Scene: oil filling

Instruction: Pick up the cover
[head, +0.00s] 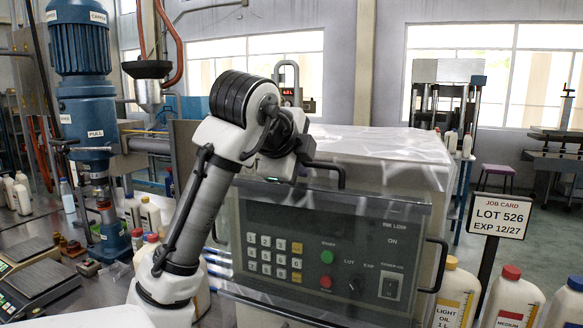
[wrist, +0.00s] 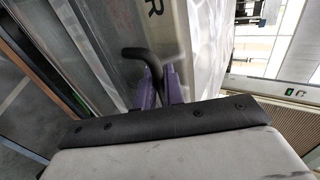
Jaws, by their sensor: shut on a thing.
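The cover (head: 385,205) looks like a clear, thin-edged panel in front of the grey control panel, with keypad and buttons showing through it. A black bar handle (head: 330,168) shows near its top edge, beside my wrist. My gripper's fingers are hidden behind the wrist in the head view. In the wrist view my gripper (wrist: 158,85) has purple fingers shut on the black handle (wrist: 140,54), which bends out to the left. I cannot tell from these views whether the cover is apart from the machine.
A black side handle (head: 440,265) stands out on the right. Bottles with red and blue caps (head: 515,298) and a job card sign (head: 500,215) stand at the right. A blue capping machine (head: 88,130) and scales (head: 40,285) are at the left.

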